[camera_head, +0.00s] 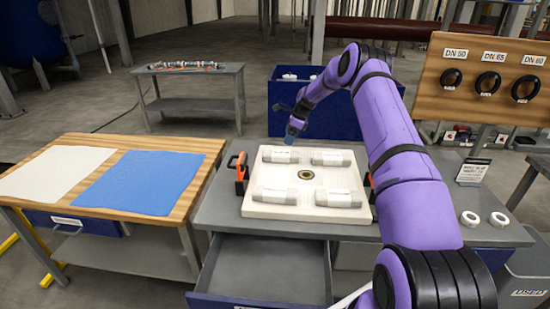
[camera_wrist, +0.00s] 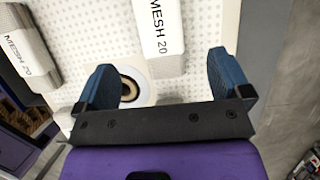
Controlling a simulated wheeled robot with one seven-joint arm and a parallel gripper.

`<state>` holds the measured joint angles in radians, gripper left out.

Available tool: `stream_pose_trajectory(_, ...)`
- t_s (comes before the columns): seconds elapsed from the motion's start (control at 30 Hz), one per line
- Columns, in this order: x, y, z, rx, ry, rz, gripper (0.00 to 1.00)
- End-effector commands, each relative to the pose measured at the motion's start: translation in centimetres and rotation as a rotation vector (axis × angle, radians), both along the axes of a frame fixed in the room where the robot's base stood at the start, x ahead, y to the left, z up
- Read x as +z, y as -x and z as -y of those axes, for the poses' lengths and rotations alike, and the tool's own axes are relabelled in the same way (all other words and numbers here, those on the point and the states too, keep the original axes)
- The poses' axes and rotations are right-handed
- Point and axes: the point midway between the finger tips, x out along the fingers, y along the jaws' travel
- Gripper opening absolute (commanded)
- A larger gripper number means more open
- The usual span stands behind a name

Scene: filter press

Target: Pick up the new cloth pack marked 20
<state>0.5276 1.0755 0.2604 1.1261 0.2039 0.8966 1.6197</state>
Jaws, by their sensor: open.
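Several whitish rolled cloth packs lie on a white perforated plate (camera_head: 308,177) on the grey bench. They are a back left pack (camera_head: 280,155), a back right pack (camera_head: 332,157), a front left pack (camera_head: 275,195) and a front right pack (camera_head: 338,199). In the wrist view one pack (camera_wrist: 160,40) reads "MESH 20" and lies ahead, between the lines of my fingers. Another pack (camera_wrist: 30,48) at left also appears to read "MESH 20". My gripper (camera_head: 291,136) is near the back left pack; in the wrist view my gripper (camera_wrist: 165,85) is open with nothing between its blue fingers.
A round hole (camera_head: 306,174) sits mid-plate. Orange-black clamps (camera_head: 241,172) flank the plate. An open drawer (camera_head: 265,268) juts out below. A wooden table (camera_head: 130,150) at left holds a white sheet (camera_head: 55,172) and a blue sheet (camera_head: 140,182). White rings (camera_head: 484,219) lie at right.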

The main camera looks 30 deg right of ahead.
Motion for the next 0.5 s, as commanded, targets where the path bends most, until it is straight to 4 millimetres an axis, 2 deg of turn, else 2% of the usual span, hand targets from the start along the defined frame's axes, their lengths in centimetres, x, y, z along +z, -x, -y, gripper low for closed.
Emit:
stream_pose_trajectory(0.3, -3.9, -0.8, -1.4, 0.002, -0.001, -0.001, 0.96)
stream_pose_trajectory(0.5, -5.2, -1.1, -1.8, 0.002, 0.001, 0.000, 0.96)
